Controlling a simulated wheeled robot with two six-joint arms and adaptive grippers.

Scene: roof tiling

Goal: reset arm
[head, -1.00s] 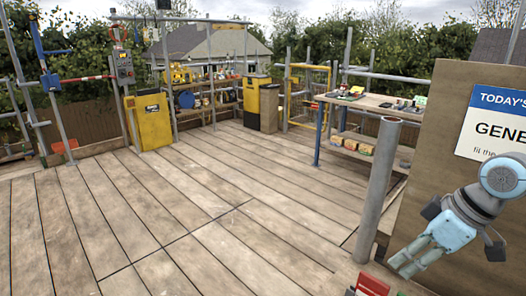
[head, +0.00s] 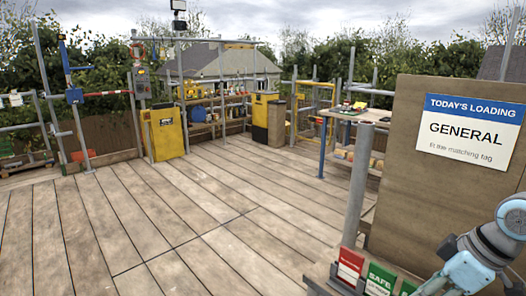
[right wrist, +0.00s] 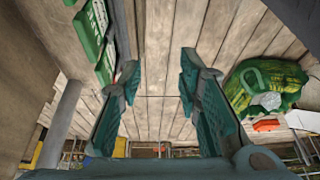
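My right arm (head: 480,262) shows at the lower right corner of the head view, in front of the sign board. Its gripper is cut off by the frame there. In the right wrist view my right gripper (right wrist: 155,80) has its two fingers apart, with nothing between them but the plank deck behind. My left gripper and arm are not in view.
A brown board (head: 405,210) bears a "GENERAL" loading sign (head: 470,133). Red and green tags (head: 380,279) stand below it. A green bag (right wrist: 262,88) lies right of the right gripper. A grey post (head: 357,190) is nearby. The plank deck (head: 170,235) is clear.

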